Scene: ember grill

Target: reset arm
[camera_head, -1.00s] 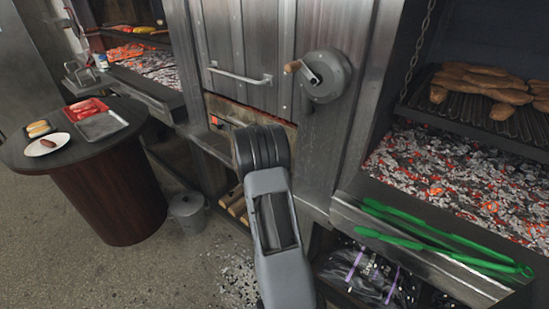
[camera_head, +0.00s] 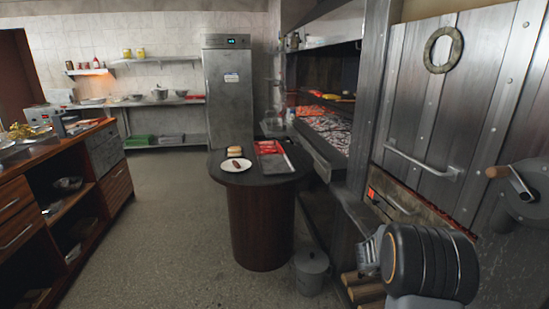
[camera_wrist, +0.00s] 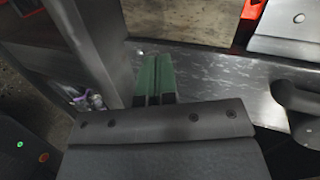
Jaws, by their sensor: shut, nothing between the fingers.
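My gripper shows in the wrist view as two green fingers (camera_wrist: 154,78) pressed together, with nothing between them. They point at a grey metal surface (camera_wrist: 205,72). In the head view my arm fills the lower right corner, in front of the grill's metal front (camera_head: 440,125); the fingertips cannot be made out there.
A round dark table (camera_head: 258,178) holds a white plate (camera_head: 229,165) with a sausage, buns (camera_head: 235,151) and a red tray (camera_head: 268,147). A lidded bin (camera_head: 311,270) stands beside it. A wooden counter (camera_head: 75,190) is at left. Open floor (camera_head: 170,235) lies between.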

